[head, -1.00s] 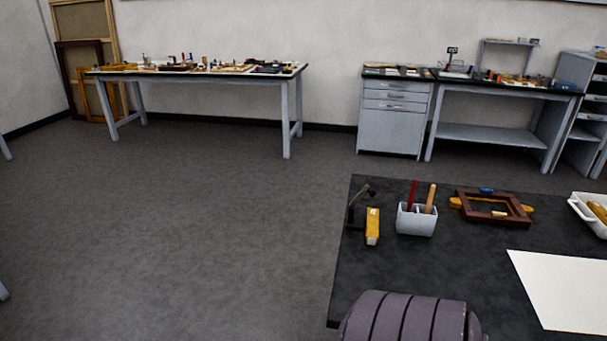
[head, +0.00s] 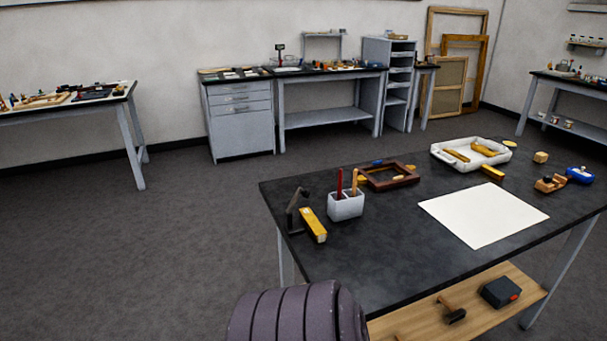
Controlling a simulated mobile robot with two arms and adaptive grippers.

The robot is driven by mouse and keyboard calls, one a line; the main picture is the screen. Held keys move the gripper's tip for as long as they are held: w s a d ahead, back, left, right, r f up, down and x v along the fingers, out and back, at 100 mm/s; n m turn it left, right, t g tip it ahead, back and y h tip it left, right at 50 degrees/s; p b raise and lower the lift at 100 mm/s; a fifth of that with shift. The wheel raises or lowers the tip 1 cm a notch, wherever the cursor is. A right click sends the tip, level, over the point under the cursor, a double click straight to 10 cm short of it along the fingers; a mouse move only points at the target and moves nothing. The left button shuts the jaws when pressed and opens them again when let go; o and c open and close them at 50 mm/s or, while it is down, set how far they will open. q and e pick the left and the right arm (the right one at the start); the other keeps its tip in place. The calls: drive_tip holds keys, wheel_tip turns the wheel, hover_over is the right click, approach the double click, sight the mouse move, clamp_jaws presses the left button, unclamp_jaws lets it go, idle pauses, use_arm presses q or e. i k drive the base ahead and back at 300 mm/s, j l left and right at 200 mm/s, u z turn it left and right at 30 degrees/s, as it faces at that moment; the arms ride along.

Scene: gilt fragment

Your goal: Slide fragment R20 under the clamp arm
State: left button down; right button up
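A dark clamp stand with a raised arm (head: 295,212) stands at the near left corner of the black-topped table. A yellow gilt block (head: 313,226) with a pale label lies just right of it; I cannot read the label. Other gilt pieces (head: 456,155) lie in a white tray (head: 440,163) at the back of the table, and one yellow piece (head: 493,172) lies in front of the tray. Which piece is R20 cannot be told. Neither gripper is in view; only a ribbed dark part of my own body shows at the bottom.
A white pot (head: 346,206) with red and orange handles and a brown wooden frame (head: 389,177) stand near the clamp. A white sheet (head: 484,214) covers the middle right. A shelf below (head: 487,317) holds a hammer and a dark box. Floor on the left is clear.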

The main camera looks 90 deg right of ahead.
sight(319, 233)
drive_tip(key=i+l+z, duration=0.2)
drive_tip(key=z, duration=0.2)
drive_tip(key=i+l+z, duration=0.1)
drive_tip(key=i+z, duration=0.55)
drive_tip(key=z, duration=0.2)
drive_tip(key=i+z, duration=0.4)
drive_tip(key=i+j+z, duration=0.2)
drive_tip(key=z, duration=0.2)
